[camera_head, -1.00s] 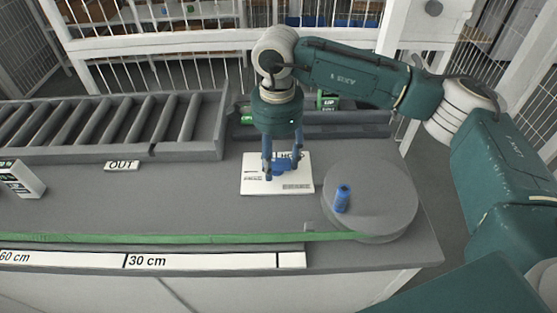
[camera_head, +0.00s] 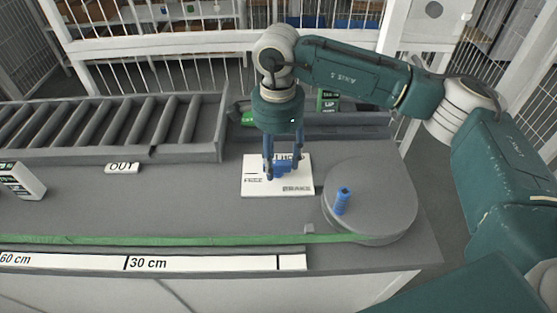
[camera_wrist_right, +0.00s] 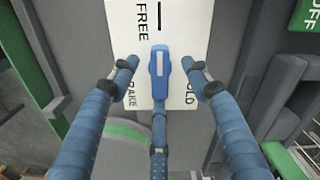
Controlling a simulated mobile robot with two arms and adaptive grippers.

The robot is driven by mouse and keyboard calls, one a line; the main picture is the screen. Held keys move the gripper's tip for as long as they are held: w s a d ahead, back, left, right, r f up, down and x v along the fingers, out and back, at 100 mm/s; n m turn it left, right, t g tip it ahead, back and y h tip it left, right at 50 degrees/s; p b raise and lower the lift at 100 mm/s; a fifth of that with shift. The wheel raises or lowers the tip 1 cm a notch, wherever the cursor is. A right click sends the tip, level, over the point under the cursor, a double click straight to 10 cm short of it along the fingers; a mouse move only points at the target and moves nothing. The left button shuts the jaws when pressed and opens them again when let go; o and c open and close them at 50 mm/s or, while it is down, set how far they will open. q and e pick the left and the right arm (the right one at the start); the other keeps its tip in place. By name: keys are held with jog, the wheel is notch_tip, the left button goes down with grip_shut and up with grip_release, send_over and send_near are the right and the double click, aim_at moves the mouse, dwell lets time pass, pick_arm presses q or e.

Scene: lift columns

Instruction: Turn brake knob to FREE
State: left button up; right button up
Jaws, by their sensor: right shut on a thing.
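The blue brake knob (camera_wrist_right: 159,68) stands on a white plate (camera_head: 250,188) lettered FREE, HOLD and BRAKE. In the right wrist view, the white line on the knob runs lengthwise, in line with the black mark beside FREE. My right gripper (camera_head: 282,174) points down over the plate and is shut on the knob. In the right wrist view the gripper (camera_wrist_right: 160,75) has blue fingers on both sides of the knob and one below it. The fingers hide most of the knob in the head view. My left gripper is not in view.
A round grey disc (camera_head: 372,205) with a blue upright handle (camera_head: 342,200) is right of the plate. A roller conveyor (camera_head: 110,130) and an OUT label (camera_head: 122,167) are at left. A green strip (camera_head: 180,240) and a scale run along the front. A white fence stands behind.

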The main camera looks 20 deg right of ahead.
aim_at(275, 162)
jog(key=r, duration=0.1)
jog(key=r+p, duration=0.1)
jog(key=r, duration=0.2)
jog(key=shift+w+a+r+p, duration=0.1)
jog(key=shift+a+r+p, duration=0.2)
jog(key=shift+a+p, duration=0.1)
jog(key=shift+r+p, duration=0.45)
jog(key=shift+r, duration=0.4)
jog(key=shift+d+r+p, duration=0.2)
jog(key=shift+r+p, duration=0.2)
jog(key=shift+r, duration=0.65)
